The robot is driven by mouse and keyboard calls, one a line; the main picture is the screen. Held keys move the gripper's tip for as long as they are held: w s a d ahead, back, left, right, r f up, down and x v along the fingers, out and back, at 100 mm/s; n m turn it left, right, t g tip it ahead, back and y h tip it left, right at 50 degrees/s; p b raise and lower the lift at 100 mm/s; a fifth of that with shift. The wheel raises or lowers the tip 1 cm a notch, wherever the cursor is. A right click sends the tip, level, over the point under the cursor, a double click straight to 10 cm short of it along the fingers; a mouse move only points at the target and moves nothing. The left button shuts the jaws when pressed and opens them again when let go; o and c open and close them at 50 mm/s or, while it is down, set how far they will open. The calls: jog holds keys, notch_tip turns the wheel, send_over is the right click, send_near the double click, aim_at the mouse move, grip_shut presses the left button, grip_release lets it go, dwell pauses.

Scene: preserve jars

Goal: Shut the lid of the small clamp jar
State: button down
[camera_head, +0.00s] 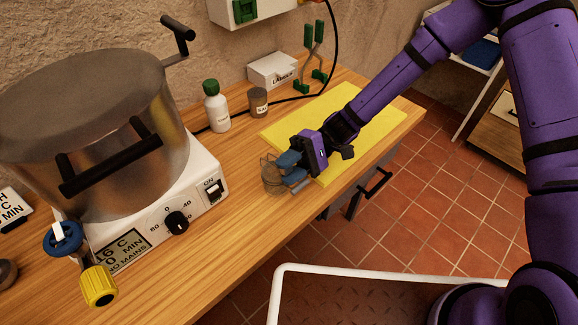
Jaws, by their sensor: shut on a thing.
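The small clamp jar (271,178) is a little glass jar on the wooden worktop, at the left edge of the yellow mat. My gripper (288,168) comes to it from the right, low over the mat. Its blue fingers are shut on the jar. I cannot tell whether they grip its lid, its clamp or its glass body. The lid's position is too small and too covered by the fingers to make out.
A large steel pot (90,120) on a white heater (150,205) fills the left. A green-capped bottle (216,110), a small dark-lidded jar (258,103), a white box (273,70) and green-handled tongs (312,60) stand behind. The yellow mat (375,125) is mostly bare.

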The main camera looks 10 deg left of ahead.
jog(key=c, duration=0.8)
grip_release()
jog(key=v, duration=1)
jog(key=shift+w+d+f, duration=0.1)
jog(key=shift+w+d, duration=0.15)
jog(key=shift+c, duration=0.5)
